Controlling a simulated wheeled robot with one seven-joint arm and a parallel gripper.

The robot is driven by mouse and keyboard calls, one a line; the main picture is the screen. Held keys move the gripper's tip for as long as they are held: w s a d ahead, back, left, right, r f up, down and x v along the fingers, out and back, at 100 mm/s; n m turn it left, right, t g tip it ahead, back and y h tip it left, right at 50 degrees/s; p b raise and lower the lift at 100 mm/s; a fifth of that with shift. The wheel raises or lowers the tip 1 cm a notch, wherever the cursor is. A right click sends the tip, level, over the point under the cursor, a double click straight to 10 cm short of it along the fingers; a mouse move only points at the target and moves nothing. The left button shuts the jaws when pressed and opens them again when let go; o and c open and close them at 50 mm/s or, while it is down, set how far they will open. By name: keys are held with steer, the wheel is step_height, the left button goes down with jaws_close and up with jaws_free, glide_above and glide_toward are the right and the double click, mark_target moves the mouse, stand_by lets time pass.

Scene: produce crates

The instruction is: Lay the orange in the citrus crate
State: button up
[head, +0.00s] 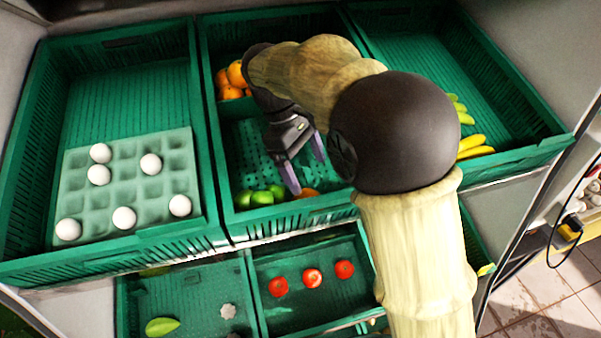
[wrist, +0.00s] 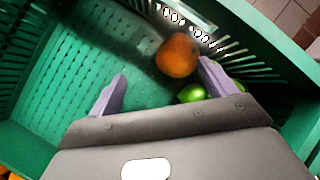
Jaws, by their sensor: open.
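The orange (head: 308,193) lies in the front part of the green citrus crate (head: 222,203), beside several limes (head: 262,196); my gripper partly hides it in the head view. In the wrist view the orange (wrist: 177,56) rests near the slotted crate wall (wrist: 240,72), just beyond my fingertips and closer to the right finger. My gripper (head: 304,165) is open and empty, reaching down into the crate; its spread fingers also show in the wrist view (wrist: 161,70). Limes (wrist: 192,93) lie by the right finger, partly hidden. More oranges (head: 236,75) sit at the crate's back left.
The left crate (head: 120,68) holds a tray (head: 128,172) with several eggs. The right crate (head: 470,80) holds bananas (head: 473,145). A lower crate (head: 300,318) holds three tomatoes (head: 312,278). The middle of the citrus crate floor (wrist: 70,75) is bare.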

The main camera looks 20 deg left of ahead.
steer(key=v, duration=0.8)
steer(key=shift+a+r+b, duration=0.2)
steer(key=shift+b, duration=0.15)
